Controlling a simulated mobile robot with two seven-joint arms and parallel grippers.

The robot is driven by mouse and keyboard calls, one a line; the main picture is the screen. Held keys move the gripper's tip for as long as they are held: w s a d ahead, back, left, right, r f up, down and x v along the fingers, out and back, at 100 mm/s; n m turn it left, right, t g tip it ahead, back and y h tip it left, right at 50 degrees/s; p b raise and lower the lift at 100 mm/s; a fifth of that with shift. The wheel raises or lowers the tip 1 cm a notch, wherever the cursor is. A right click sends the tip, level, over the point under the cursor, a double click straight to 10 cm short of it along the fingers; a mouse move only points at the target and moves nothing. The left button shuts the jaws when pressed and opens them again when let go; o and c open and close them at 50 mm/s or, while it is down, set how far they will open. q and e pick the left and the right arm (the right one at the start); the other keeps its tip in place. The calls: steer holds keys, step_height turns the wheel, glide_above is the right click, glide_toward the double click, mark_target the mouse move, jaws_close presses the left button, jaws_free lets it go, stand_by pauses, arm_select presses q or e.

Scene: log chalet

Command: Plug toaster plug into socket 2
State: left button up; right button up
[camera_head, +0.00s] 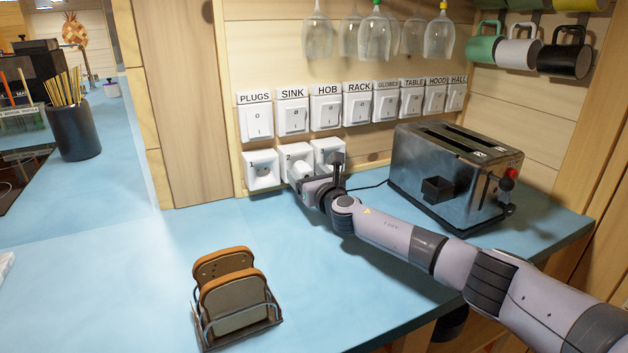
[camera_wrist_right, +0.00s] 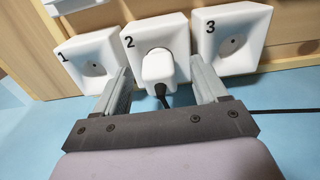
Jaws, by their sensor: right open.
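The white toaster plug (camera_wrist_right: 158,66) sits in socket 2 (camera_wrist_right: 150,28), its body against the socket face, and its black cord hangs below. How deep it is seated I cannot tell. In the head view the plug (camera_head: 302,168) is partly hidden by my right gripper (camera_head: 310,184). In the wrist view the right gripper's fingers (camera_wrist_right: 165,72) are spread, one on each side of the plug, with gaps to it. Socket 1 (camera_wrist_right: 70,52) and socket 3 (camera_wrist_right: 225,22) are empty. The toaster (camera_head: 430,178) stands on the counter at the right. My left gripper is out of view.
A row of labelled switches (camera_head: 326,106) is above the sockets. Glasses (camera_head: 317,38) and mugs (camera_head: 565,55) hang overhead. A toast rack (camera_head: 238,325) with bread stands at the front of the blue counter (camera_head: 120,260).

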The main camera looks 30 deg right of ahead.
steer(key=shift+s+a+p, duration=0.15)
steer(key=shift+s+p, duration=0.25)
steer(key=shift+s, duration=1.25)
steer(key=shift+s+a+p, duration=0.1)
steer(key=shift+s+p, duration=0.25)
steer(key=shift+s, duration=1.25)
